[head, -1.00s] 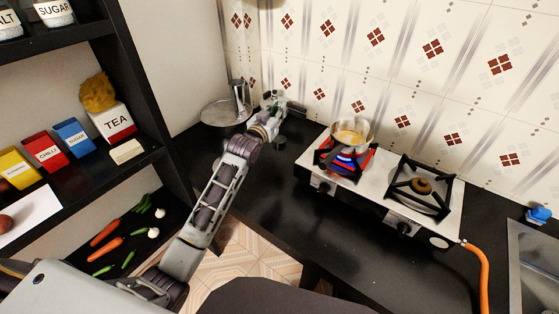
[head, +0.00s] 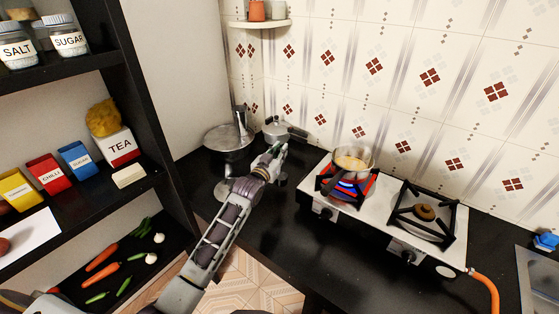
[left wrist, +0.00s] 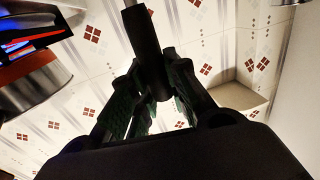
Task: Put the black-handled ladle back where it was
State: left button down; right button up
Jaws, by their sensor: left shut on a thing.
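My left gripper (head: 277,150) is over the counter, between the steel pots and the stove. In the left wrist view its fingers (left wrist: 150,100) are closed around the black handle of the ladle (left wrist: 148,55). A grey metal shaft runs from the handle toward the top edge of that view. The ladle's bowl is out of that view, and I cannot clearly make out the ladle in the head view. My right gripper is not in view.
A steel pan (head: 353,161) with yellowish contents sits over a lit blue flame on the two-burner stove (head: 391,233). A wide steel vessel (head: 225,140) and a lidded pot (head: 280,130) stand in the back corner. The front counter (head: 270,228) is clear.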

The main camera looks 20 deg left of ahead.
pick_arm(q)
jog(key=shift+f, duration=1.95)
jog(key=c, duration=1.4)
grip_release()
jog(key=shift+o, duration=0.2)
jog(key=s+a, duration=0.1)
jog(key=s, duration=1.1)
jog(key=shift+a, duration=0.4)
